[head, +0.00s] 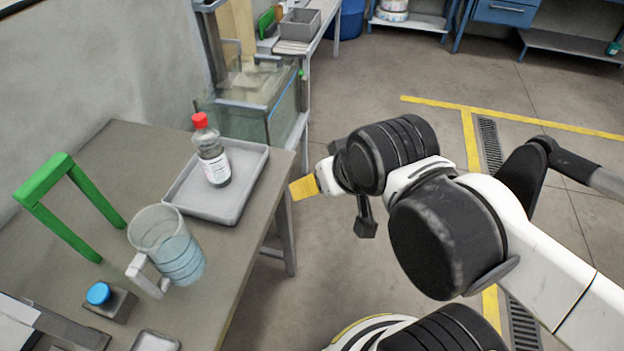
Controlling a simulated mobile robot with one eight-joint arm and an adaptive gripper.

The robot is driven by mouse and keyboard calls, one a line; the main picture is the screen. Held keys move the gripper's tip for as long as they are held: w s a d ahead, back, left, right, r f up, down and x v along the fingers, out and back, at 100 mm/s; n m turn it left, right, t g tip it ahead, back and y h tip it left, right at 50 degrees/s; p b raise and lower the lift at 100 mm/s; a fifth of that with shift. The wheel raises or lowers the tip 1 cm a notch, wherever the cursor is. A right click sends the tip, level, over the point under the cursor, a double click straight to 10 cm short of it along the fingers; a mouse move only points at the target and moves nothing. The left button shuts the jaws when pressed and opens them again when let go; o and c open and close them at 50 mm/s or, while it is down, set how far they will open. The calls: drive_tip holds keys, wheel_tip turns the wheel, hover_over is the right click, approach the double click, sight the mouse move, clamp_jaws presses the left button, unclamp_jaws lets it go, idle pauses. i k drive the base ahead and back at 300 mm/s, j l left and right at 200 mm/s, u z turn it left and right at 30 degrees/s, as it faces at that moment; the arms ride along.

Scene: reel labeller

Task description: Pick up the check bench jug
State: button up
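A clear jug (167,246) with a pale handle stands on the bench (236,238). It looks part filled with bluish liquid, and its handle (146,276) faces the front left of the picture. My gripper (336,190) is to the right of the bench, beyond its edge and well apart from the jug. A yellow piece shows at its left side and a dark finger-like part hangs below. The view does not show clearly whether the fingers are apart.
A bottle with a red cap (211,155) stands in a grey tray (237,200) behind the jug. A green frame (68,205) stands left of it. A block with a blue button (104,298) is in front. A glass tank (262,105) stands beyond the bench.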

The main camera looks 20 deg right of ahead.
sight(162, 238)
drive_tip(key=j+u, duration=0.1)
drive_tip(key=u, duration=1.15)
drive_tip(key=k+l+u, duration=0.5)
drive_tip(key=k+l, duration=0.35)
drive_tip(key=k, duration=0.1)
